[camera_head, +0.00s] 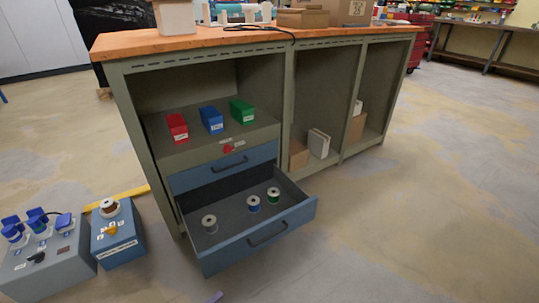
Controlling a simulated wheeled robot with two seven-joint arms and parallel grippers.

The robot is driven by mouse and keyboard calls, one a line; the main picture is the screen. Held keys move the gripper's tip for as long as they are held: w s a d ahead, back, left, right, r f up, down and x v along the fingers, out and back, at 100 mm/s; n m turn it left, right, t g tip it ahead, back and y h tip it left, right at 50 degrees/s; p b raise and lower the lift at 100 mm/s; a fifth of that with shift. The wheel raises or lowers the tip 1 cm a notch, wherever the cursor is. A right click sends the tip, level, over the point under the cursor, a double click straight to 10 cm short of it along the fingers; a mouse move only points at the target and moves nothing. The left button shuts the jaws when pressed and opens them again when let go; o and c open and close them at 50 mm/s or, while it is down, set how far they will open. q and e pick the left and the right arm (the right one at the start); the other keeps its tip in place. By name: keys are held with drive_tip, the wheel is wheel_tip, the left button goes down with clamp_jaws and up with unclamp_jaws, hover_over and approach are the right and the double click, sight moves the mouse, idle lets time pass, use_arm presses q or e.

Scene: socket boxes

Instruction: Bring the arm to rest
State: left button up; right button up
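Neither of my grippers shows in the head view. A workbench with a wooden top (200,42) stands ahead. On its left shelf sit a red box (177,127), a blue box (211,119) and a green box (242,111), side by side and apart. Below them one blue drawer (222,170) is shut. The lower drawer (262,236) is pulled open. It holds three spools: a grey-white one (210,223), a blue one (254,204) and a green one (273,195).
A grey box with blue plugs (48,258) and a blue box with a spool on top (118,235) stand at the lower left. A small purplish thing (214,297) at the bottom edge is too cut off to identify. The floor at right (440,200) is clear.

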use_arm(q)
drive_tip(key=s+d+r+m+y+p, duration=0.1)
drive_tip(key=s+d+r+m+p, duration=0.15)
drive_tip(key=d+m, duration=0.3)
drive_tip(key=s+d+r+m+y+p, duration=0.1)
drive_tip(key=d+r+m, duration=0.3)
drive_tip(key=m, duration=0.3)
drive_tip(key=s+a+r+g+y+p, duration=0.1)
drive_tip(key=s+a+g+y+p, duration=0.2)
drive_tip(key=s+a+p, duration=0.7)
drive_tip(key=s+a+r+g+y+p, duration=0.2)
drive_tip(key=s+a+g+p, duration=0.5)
drive_tip(key=p, duration=2)
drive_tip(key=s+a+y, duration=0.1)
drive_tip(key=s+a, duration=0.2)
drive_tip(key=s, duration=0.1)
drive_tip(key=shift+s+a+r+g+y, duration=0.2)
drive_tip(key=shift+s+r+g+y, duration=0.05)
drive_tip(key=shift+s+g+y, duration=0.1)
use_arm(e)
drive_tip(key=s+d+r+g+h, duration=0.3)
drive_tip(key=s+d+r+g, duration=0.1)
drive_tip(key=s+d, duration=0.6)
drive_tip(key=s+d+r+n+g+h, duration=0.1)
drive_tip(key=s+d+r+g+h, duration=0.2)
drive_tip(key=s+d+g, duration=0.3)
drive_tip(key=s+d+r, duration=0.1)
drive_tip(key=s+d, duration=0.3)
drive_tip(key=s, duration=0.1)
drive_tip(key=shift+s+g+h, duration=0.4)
